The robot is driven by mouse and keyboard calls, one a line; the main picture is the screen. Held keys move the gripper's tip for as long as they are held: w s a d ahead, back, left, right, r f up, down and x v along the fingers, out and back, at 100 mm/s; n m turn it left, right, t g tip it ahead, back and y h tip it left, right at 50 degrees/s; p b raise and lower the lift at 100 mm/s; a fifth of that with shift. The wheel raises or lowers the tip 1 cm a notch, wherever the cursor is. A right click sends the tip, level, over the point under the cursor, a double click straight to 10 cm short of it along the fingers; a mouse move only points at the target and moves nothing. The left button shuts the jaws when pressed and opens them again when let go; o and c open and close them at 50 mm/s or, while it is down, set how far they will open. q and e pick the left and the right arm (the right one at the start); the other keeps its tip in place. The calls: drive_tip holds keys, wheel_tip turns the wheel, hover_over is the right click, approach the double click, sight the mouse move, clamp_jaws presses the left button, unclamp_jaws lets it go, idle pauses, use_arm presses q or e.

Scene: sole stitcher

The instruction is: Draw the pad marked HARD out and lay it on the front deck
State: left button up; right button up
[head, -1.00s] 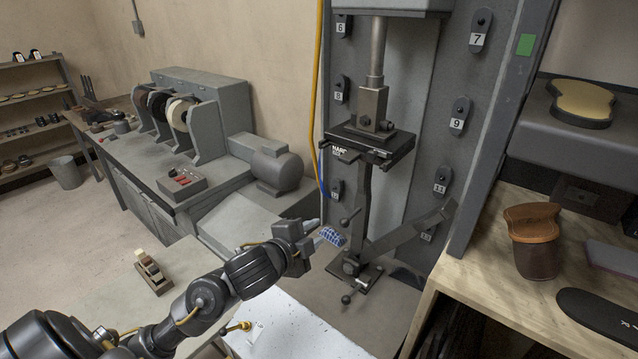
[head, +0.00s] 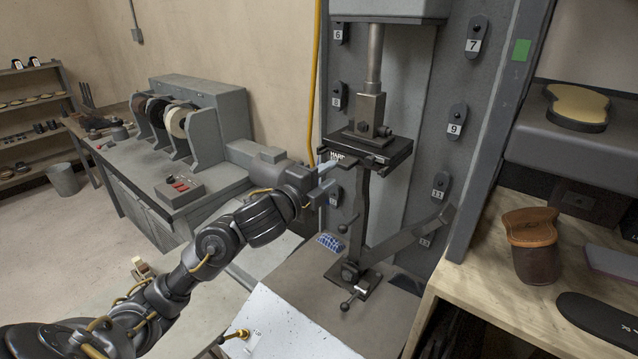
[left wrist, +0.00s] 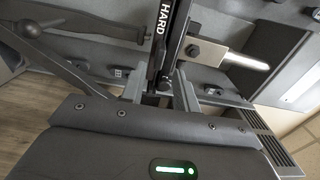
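The pad marked HARD (head: 345,158) sits edge-on in the press head under the ram, its white lettering facing out. It also shows in the left wrist view (left wrist: 158,28), running up the middle. My left gripper (head: 328,176) is at the pad's near left edge. In the left wrist view its two fingers (left wrist: 158,90) stand apart, one on each side of the pad's end, with gaps showing; I cannot tell whether either touches. The grey deck (head: 300,275) lies below, in front of the press. My right gripper is not in view.
A blue checked pad (head: 330,242) lies on the grey deck. A lever and clamp foot (head: 353,275) stand beside it. A white speckled board (head: 285,330) is nearer. The wooden bench (head: 490,285) at right holds a brown leather-topped block (head: 533,245).

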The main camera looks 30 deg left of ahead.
sight(341, 165)
use_arm(q)
drive_tip(key=shift+w+d+b, duration=0.15)
drive_tip(key=shift+w+b, duration=0.1)
drive_tip(key=shift+w, duration=0.85)
drive_tip(key=shift+w+d+b, duration=0.2)
drive_tip(key=shift+w+b, duration=0.05)
drive_tip(key=shift+w, duration=0.9)
drive_tip(key=shift+w+d+b, duration=0.15)
drive_tip(key=shift+w+b, duration=0.1)
drive_tip(key=shift+w, duration=0.85)
clamp_jaws()
drive_tip(key=shift+r, duration=0.15)
drive_tip(key=shift+s+a+p, duration=0.25)
drive_tip(key=shift+s+p, duration=0.15)
drive_tip(key=shift+s, duration=1)
drive_tip(key=shift+s+a+p, duration=0.2)
drive_tip(key=shift+s+p, duration=0.2)
drive_tip(key=shift+s, duration=0.95)
drive_tip(key=shift+s+a, duration=0.15)
drive_tip(key=shift+s, duration=1.1)
